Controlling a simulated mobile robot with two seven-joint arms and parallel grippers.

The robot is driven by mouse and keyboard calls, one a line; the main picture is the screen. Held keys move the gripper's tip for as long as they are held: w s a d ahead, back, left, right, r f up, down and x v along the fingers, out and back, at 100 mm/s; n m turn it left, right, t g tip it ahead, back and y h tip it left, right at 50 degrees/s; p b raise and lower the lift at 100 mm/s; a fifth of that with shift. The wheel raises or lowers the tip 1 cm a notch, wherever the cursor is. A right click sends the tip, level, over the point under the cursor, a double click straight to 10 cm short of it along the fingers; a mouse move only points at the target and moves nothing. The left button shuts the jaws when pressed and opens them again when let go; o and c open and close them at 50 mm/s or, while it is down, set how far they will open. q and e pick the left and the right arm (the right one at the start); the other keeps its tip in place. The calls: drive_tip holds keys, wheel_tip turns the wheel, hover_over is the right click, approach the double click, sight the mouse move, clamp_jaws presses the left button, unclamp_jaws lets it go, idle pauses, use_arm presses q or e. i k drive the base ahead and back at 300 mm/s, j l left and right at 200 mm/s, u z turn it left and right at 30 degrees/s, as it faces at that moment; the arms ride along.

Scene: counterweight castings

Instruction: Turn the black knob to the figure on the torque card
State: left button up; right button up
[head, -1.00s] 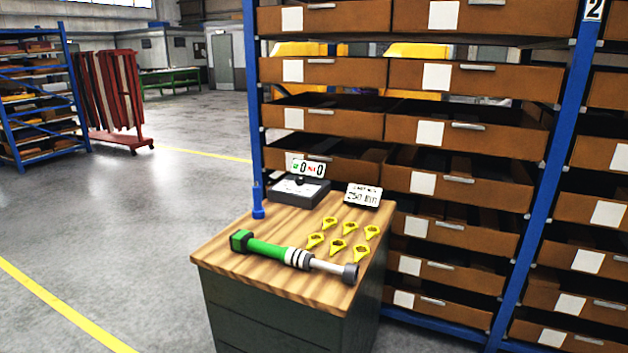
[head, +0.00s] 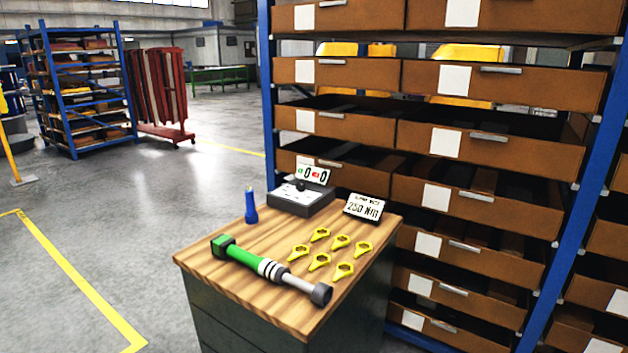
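The torque card (head: 363,207) stands tilted at the back right of the wooden bench top and seems to read 250 Nm under a smaller line too small to read. A grey box (head: 301,200) with a white face stands to its left. A small dark knob (head: 300,186) shows on the box, under a display (head: 313,173) with two zeros. A green and white torque wrench (head: 262,265) lies across the front of the bench, with a dark round end (head: 321,293) at the right. Which dark part is the task's knob I cannot tell. Neither gripper is in view.
Several yellow hexagonal tags (head: 320,261) lie between wrench and card. A blue upright object (head: 251,207) stands at the bench's left. A tall rack of brown drawers (head: 480,143) rises close behind and right. Open grey floor (head: 110,230) lies to the left.

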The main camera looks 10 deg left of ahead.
sight(300, 186)
drive_tip(key=i+l, duration=0.15)
drive_tip(key=l, duration=0.2)
drive_tip(key=i+l, duration=0.1)
drive_tip(key=l, duration=0.25)
drive_tip(key=i+l+u, duration=0.1)
drive_tip(key=l, duration=0.25)
drive_tip(key=i+l, duration=0.35)
drive_tip(key=l, duration=0.15)
drive_tip(key=i+l+u, duration=0.15)
drive_tip(key=i+l, duration=0.15)
drive_tip(key=l, duration=0.15)
